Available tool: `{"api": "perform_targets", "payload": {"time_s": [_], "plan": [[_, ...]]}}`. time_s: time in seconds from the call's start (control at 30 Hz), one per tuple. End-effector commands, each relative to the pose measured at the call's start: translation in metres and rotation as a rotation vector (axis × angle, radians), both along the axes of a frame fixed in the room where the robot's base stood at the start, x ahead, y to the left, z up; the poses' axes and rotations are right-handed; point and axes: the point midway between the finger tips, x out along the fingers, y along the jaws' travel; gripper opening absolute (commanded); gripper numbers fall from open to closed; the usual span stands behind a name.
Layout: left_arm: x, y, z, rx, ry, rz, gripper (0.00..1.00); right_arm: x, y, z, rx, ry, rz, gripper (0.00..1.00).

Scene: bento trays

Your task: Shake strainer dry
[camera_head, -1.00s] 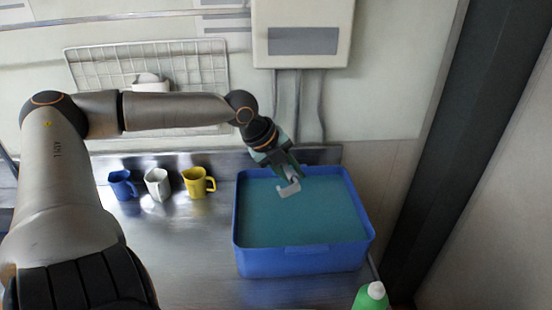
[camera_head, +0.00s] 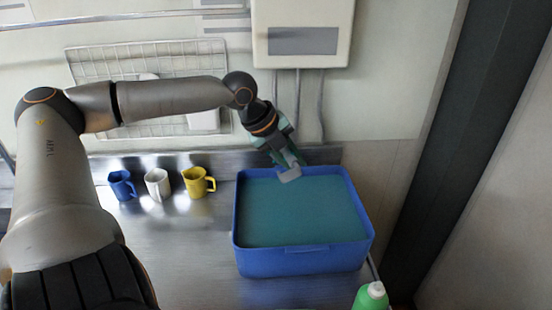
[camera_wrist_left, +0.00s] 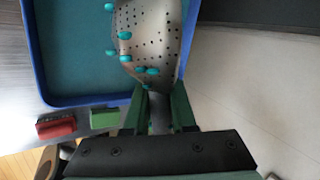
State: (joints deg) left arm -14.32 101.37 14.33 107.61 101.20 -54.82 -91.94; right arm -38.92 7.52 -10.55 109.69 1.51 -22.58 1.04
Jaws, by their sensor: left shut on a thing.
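My left gripper (camera_head: 288,160) is shut on the handle of the strainer (camera_head: 290,175), above the back part of the blue tub (camera_head: 305,262). In the left wrist view the gripper (camera_wrist_left: 160,108) holds the metal strainer (camera_wrist_left: 150,40), which is perforated with small holes. Several teal drops (camera_wrist_left: 125,36) cling to its surface and edges. The tub holds teal water (camera_head: 300,215). The strainer looks raised above the water in the head view. My right gripper is not in view.
A blue mug (camera_head: 122,185), a white mug (camera_head: 157,184) and a yellow mug (camera_head: 196,182) stand left of the tub. A green bottle (camera_head: 371,297) is at front right. Red (camera_wrist_left: 56,126) and green blocks (camera_wrist_left: 104,118) lie near the tub. A wall box (camera_head: 302,35) hangs behind.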

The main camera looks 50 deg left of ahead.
Motion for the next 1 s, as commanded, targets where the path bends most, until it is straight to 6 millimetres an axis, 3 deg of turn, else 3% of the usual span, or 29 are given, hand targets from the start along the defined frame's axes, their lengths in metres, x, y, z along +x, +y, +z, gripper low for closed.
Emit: {"api": "perform_targets", "payload": {"time_s": [0.33,0.8,1.0], "plan": [[0.000,0.000,-0.034,-0.001,0.002,0.000,0.00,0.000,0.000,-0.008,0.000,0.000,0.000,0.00],[0.000,0.000,0.001,0.000,-0.001,0.000,0.00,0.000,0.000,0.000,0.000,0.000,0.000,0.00],[-0.001,0.000,-0.012,-0.001,0.005,0.001,0.00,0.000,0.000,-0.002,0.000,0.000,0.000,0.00]]}}
